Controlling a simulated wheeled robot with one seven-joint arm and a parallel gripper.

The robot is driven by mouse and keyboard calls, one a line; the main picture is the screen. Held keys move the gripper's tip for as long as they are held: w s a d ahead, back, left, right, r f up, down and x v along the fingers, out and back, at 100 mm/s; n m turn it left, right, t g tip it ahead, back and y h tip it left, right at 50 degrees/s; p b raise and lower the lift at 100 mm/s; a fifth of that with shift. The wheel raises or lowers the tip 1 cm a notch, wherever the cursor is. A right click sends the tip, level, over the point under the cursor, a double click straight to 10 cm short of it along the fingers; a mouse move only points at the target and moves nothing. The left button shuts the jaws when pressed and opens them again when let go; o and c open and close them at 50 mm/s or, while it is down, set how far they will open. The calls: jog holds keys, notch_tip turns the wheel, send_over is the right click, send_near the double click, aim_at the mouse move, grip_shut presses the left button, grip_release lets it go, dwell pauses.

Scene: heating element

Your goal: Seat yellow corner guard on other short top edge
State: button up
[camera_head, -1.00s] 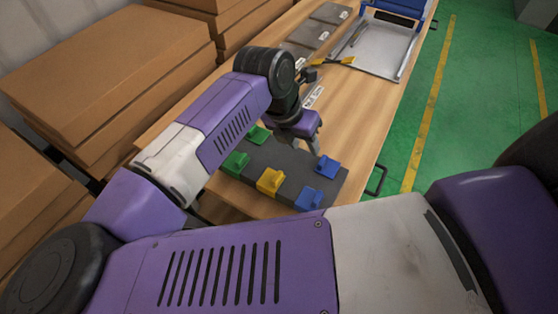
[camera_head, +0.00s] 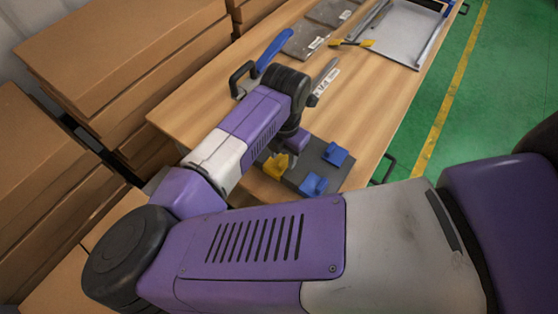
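A yellow corner guard (camera_head: 277,166) sits on the dark grey holder (camera_head: 300,172) near the front of the table, partly hidden by my arm. My gripper (camera_head: 297,141) is over the holder, just right of this guard and close to it. Its fingers are hidden, so I cannot tell whether they are open or touch the guard. The pale metal panel (camera_head: 400,38) lies at the far end of the table. Another small yellow piece (camera_head: 368,43) is at its near short edge.
Two blue guards, a farther one (camera_head: 335,153) and a nearer one (camera_head: 313,185), stand on the holder. A blue-handled tool (camera_head: 272,50) and a silver tool (camera_head: 325,78) lie on the wooden table (camera_head: 375,100). Cardboard boxes (camera_head: 120,60) are stacked at left.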

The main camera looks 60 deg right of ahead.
jog(key=shift+a+f, duration=0.1)
jog(key=shift+f, duration=0.75)
jog(key=shift+c, duration=0.2)
grip_shut()
jog(key=shift+r, duration=0.1)
